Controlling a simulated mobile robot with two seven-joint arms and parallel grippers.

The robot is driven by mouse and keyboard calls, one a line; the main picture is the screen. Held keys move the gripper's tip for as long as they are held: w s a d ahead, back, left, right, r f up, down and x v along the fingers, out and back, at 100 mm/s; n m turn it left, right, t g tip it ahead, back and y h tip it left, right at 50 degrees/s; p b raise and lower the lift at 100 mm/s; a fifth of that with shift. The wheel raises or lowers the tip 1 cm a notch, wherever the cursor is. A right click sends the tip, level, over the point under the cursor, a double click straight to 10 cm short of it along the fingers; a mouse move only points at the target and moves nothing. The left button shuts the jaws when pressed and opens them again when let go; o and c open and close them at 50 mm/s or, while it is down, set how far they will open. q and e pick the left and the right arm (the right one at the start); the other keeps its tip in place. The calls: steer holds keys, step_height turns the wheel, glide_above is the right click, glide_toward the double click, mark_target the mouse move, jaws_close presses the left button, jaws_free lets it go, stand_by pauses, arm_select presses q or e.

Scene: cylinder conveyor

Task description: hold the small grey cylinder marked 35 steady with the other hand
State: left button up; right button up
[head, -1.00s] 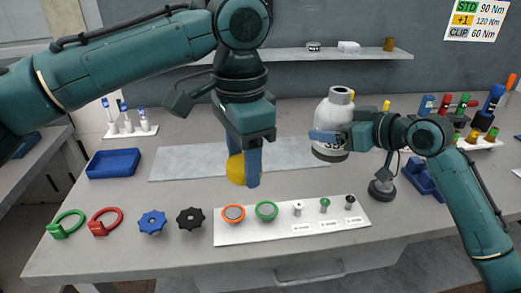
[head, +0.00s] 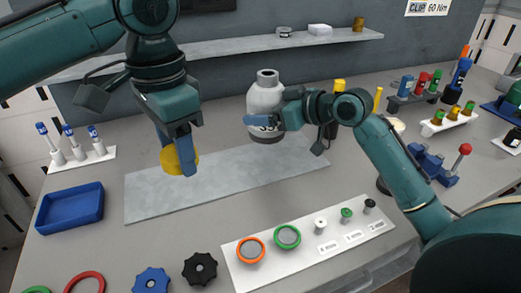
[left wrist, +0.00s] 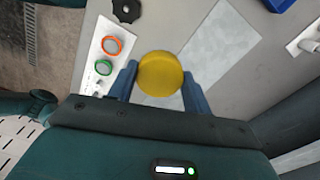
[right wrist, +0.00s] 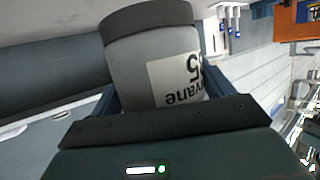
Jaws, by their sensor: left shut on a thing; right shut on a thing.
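The small grey cylinder (head: 267,97) has a darker collar and a label. It looks upright over the back of the bench; I cannot tell if its base touches. In the right wrist view its body (right wrist: 130,65) sits between my fingers, the label showing "35" and "vane". My right gripper (head: 264,122) is shut on it from the side. My left gripper (head: 177,156) points down, shut on a round yellow piece (head: 171,163), held above the grey mat (head: 225,180). The yellow piece (left wrist: 160,74) shows its flat face in the left wrist view.
A white strip (head: 330,246) with an orange ring, a green ring and small fittings lies in front. A blue tray (head: 70,208) is at left. Black (head: 200,268) and blue (head: 151,281) knobs lie in front. Racks of coloured parts stand at right.

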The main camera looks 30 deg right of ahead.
step_height(320, 180, down, 4)
steer(key=shift+s+d+r, duration=0.1)
steer(key=shift+d, duration=0.05)
glide_above(267, 162)
steer(key=shift+f, duration=2.2)
steer(key=shift+f, duration=0.15)
steer(key=o, duration=1.8)
steer(key=shift+f, duration=0.15)
steer(key=shift+o, duration=0.2)
